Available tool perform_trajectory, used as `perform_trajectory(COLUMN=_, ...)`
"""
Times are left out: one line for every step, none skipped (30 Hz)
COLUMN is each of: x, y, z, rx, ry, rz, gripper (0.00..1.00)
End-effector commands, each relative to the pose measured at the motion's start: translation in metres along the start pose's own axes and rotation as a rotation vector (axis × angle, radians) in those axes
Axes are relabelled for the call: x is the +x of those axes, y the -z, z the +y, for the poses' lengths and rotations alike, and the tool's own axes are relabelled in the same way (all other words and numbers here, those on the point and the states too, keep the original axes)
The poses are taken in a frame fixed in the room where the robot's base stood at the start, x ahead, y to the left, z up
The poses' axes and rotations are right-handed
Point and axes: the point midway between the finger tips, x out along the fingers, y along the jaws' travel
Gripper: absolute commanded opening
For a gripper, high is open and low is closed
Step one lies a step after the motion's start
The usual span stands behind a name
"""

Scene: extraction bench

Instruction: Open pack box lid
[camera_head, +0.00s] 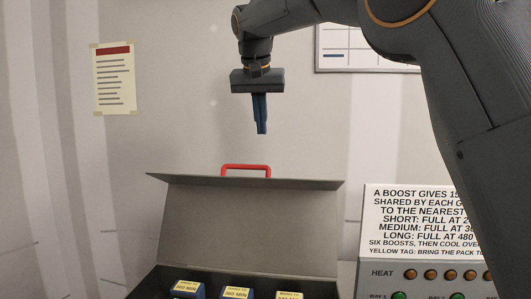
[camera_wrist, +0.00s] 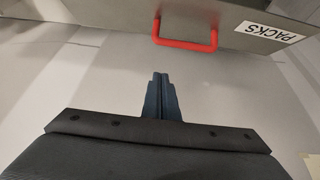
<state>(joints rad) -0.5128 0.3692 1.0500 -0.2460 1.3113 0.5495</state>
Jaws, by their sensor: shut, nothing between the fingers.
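The grey pack box lid (camera_head: 250,225) stands raised, tilted back, in the head view. Its red handle (camera_head: 246,168) sticks up at the lid's top edge. In the wrist view the lid (camera_wrist: 120,15) shows at the top with a "PACKS" label (camera_wrist: 266,30), and the red handle (camera_wrist: 186,42) hangs from it. My gripper (camera_head: 262,130) is shut and empty, pointing down above the handle and apart from it. Its blue fingers also show in the wrist view (camera_wrist: 160,77). Several labelled packs (camera_head: 236,293) stand inside the box; its lower part is cut off by the frame.
A panel with printed boost instructions (camera_head: 410,215) and a row of orange heat lights (camera_head: 430,274) stands right of the box. A notice (camera_head: 114,78) and a framed chart (camera_head: 365,57) are on the wall. The space left of my gripper is clear.

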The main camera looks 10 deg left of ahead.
Motion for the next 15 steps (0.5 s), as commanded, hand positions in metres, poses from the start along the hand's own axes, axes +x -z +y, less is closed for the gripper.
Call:
perform_trajectory(x=0.000, y=0.000, z=-0.001, rx=-0.001, ry=0.001, rz=0.000, gripper=0.00)
perform_trajectory(x=0.002, y=0.000, z=-0.001, rx=-0.001, ry=0.000, rz=0.000, gripper=0.00)
perform_trajectory(x=0.004, y=0.000, z=0.000, rx=0.000, ry=-0.001, rz=-0.001, gripper=0.00)
perform_trajectory(x=0.007, y=0.000, z=0.001, rx=0.001, ry=-0.002, rz=-0.002, gripper=0.00)
perform_trajectory(x=0.011, y=0.001, z=0.003, rx=0.003, ry=-0.003, rz=-0.002, gripper=0.00)
perform_trajectory(x=0.017, y=0.002, z=0.005, rx=0.006, ry=-0.004, rz=-0.002, gripper=0.00)
perform_trajectory(x=0.022, y=0.002, z=0.007, rx=0.008, ry=-0.006, rz=-0.003, gripper=0.00)
perform_trajectory(x=0.027, y=0.002, z=0.008, rx=0.010, ry=-0.007, rz=-0.003, gripper=0.00)
perform_trajectory(x=0.034, y=0.003, z=0.009, rx=0.011, ry=-0.008, rz=-0.003, gripper=0.00)
perform_trajectory(x=0.040, y=0.004, z=0.010, rx=0.012, ry=-0.008, rz=-0.003, gripper=0.00)
perform_trajectory(x=0.046, y=0.003, z=0.011, rx=0.013, ry=-0.009, rz=-0.004, gripper=0.00)
perform_trajectory(x=0.054, y=0.004, z=0.011, rx=0.014, ry=-0.009, rz=-0.003, gripper=0.00)
perform_trajectory(x=0.060, y=0.004, z=0.011, rx=0.014, ry=-0.009, rz=-0.004, gripper=0.00)
perform_trajectory(x=0.066, y=0.004, z=0.011, rx=0.014, ry=-0.009, rz=-0.004, gripper=0.00)
perform_trajectory(x=0.074, y=0.004, z=0.011, rx=0.014, ry=-0.009, rz=-0.004, gripper=0.00)
